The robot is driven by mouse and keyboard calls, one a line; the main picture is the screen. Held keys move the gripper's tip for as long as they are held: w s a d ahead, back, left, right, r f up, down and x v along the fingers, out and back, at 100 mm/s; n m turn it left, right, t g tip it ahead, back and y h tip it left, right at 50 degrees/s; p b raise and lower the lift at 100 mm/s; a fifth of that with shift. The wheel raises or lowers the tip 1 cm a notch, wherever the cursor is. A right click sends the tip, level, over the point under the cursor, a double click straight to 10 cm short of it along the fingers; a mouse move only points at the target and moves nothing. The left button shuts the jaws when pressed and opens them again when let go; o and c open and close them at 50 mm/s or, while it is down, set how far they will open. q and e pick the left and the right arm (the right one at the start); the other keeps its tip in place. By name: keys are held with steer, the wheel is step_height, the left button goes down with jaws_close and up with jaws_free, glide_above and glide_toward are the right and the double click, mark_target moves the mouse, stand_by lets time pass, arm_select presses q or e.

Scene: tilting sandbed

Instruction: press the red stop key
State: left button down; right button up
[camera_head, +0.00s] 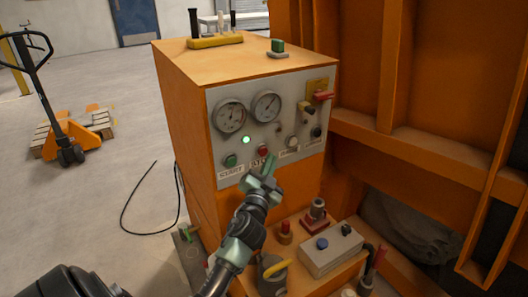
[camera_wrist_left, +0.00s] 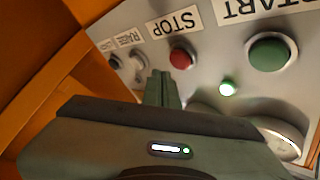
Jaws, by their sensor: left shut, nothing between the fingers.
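The red stop key (camera_head: 263,150) is a small round button on the grey front panel of the orange cabinet, above a STOP label. It also shows in the left wrist view (camera_wrist_left: 181,58), where the labels appear upside down. My left gripper (camera_head: 269,164) is shut and empty, its tips just below the key in the head view. In the wrist view its closed fingers (camera_wrist_left: 160,78) point towards the panel, a little to the left of the key. I cannot tell whether they touch the panel. My right gripper is not in view.
The green start key (camera_head: 230,160) sits left of the stop key, with a lit green lamp (camera_head: 246,140) nearby. Two gauges (camera_head: 266,106) are above, other knobs (camera_head: 292,142) to the right. Below stands a grey box with a blue button (camera_head: 330,251).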

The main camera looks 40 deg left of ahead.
arm_select(q)
steer(key=shift+w+a, duration=0.15)
steer(key=shift+a, duration=0.2)
stand_by(1.8)
steer(key=shift+w+a, duration=0.15)
steer(key=shift+a, duration=0.25)
steer(key=shift+w+a, duration=0.15)
steer(key=shift+a, duration=0.3)
stand_by(0.7)
stand_by(0.3)
steer(key=shift+s+d, duration=0.35)
steer(key=shift+d, duration=0.5)
steer(key=shift+s+d+b, duration=0.1)
steer(key=shift+s+d, duration=0.2)
steer(key=shift+d, duration=0.45)
steer(key=shift+s+d+b, duration=0.15)
steer(key=shift+s+d, duration=0.2)
steer(key=shift+d, duration=0.45)
steer(key=shift+s+d+b, duration=0.1)
steer(key=shift+s+d, duration=0.2)
steer(key=shift+d, duration=0.45)
